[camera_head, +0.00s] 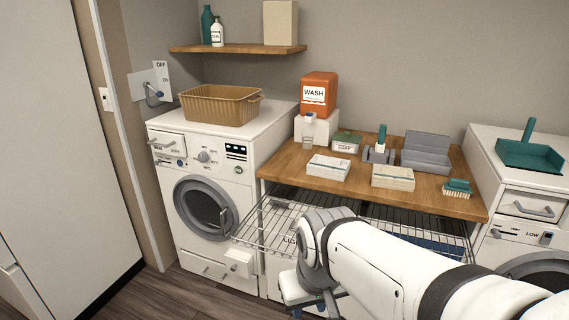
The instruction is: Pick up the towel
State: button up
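No object is plainly recognisable as a towel. My gripper (300,298) is low, in front of the wire racks and below the counter front.
Wire racks (265,226) jut out below the wooden counter (290,162). A washing machine (165,210) with a brown basket (220,104) on top stands left. An orange WASH container (318,94) stands behind the counter items. A second machine (540,222) stands right. The left floor is clear.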

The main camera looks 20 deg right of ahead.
aim_at(321, 165)
jog(key=u, duration=1.85)
jog(key=i, duration=1.3)
jog(key=z, duration=3.7)
jog(key=i, duration=0.3)
jog(key=u, duration=0.15)
